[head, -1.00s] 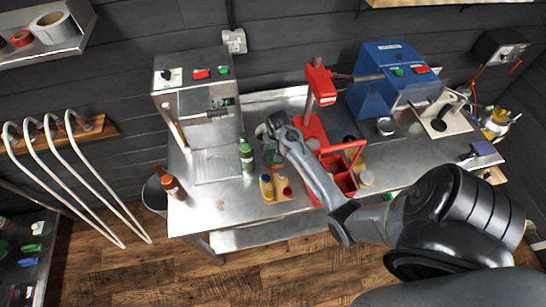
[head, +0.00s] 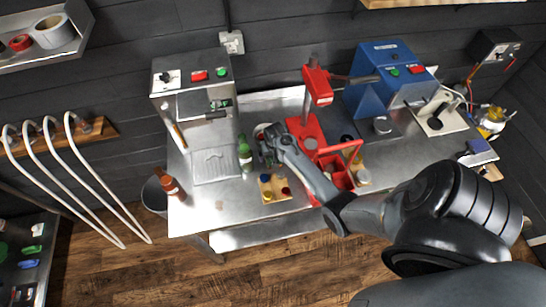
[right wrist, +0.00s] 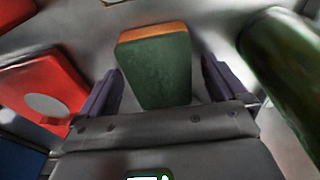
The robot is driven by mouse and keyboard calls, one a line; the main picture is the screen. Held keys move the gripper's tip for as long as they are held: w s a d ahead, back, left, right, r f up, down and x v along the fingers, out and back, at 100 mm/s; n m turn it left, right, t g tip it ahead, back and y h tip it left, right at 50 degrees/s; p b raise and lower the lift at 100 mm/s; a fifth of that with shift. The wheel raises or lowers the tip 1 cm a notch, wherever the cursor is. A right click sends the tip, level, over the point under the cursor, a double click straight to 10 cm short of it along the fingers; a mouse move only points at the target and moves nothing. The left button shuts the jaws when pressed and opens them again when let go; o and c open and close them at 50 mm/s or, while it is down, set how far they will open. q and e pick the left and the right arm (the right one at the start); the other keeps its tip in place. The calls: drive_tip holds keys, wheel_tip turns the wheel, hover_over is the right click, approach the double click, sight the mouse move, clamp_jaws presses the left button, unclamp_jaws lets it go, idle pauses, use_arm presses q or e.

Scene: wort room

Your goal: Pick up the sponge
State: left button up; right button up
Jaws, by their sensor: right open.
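The sponge (right wrist: 155,72) is a green block with an orange layer along one edge. In the right wrist view it sits between the two open fingers of my right gripper (right wrist: 162,66), with visible space beside it. In the head view my right gripper (head: 268,150) is low over the metal table, just right of the green bottle, and the sponge is largely hidden by it. My left gripper is not in view.
The green bottle (head: 245,153) stands close to the left of the gripper; a red press (head: 309,138) and red caddy (head: 337,172) stand to its right. A wooden block with small jars (head: 268,190) is in front. A brown bottle (head: 172,186) stands at the left edge.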

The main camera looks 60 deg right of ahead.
drive_tip(key=shift+c, duration=0.2)
drive_tip(key=c, duration=1)
drive_tip(key=shift+r, duration=0.1)
wheel_tip(320, 180, up, 10)
drive_tip(key=shift+f+b, duration=0.1)
drive_tip(key=shift+b, duration=0.55)
drive_tip(key=o, duration=0.5)
drive_tip(key=c, duration=0.4)
